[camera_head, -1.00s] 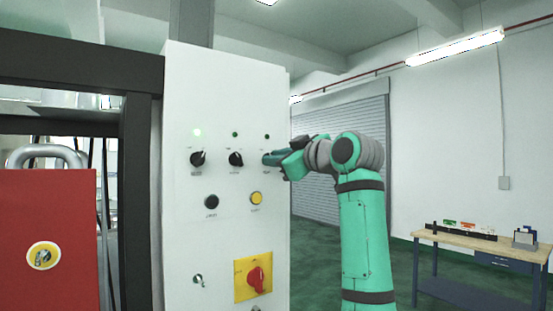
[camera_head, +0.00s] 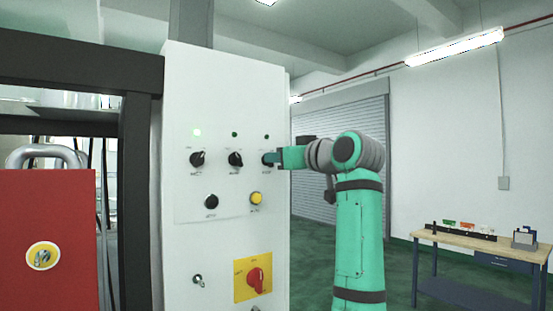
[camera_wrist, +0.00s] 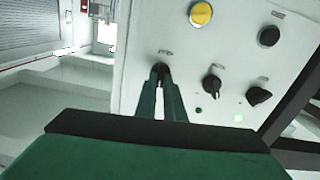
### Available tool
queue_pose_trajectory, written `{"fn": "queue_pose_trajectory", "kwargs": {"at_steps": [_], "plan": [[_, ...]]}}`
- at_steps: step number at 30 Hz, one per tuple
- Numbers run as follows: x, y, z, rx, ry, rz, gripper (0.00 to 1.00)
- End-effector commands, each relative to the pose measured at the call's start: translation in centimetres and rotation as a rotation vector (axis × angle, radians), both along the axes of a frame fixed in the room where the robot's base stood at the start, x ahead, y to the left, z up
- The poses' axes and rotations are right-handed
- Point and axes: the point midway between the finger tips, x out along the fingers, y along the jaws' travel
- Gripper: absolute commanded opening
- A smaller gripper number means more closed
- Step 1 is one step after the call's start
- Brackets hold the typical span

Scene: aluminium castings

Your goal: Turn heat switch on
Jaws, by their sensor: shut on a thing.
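The white control panel (camera_head: 225,75) carries a row of three black rotary switches. The left switch (camera_head: 198,159) and the middle switch (camera_head: 235,159) stand clear of my gripper. My gripper (camera_head: 272,159) is at the right switch (camera_head: 266,159), shut on its knob. In the wrist view the fingers (camera_wrist: 160,85) close around this knob (camera_wrist: 159,69), which they partly hide. The labels are too small to read. Above the left switch a lamp (camera_head: 197,133) glows green; the lamps above the middle (camera_head: 235,135) and right (camera_head: 267,136) switches look dark.
Below are a black button (camera_head: 211,202), a yellow button (camera_head: 256,198), a keyed switch (camera_head: 198,281) and a red rotary handle (camera_head: 257,280) on a yellow plate. A red box (camera_head: 50,230) stands at the left. A workbench (camera_head: 470,245) is far right; the floor between is free.

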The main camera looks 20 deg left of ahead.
Motion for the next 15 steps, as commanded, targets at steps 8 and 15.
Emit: {"fn": "queue_pose_trajectory", "kwargs": {"at_steps": [8, 15], "plan": [[0.11, 0.0, -0.15, 0.155, 0.205, 0.002, 0.0], [0.21, -0.1, -0.21, 0.268, 0.352, 0.001, 0.0]]}}
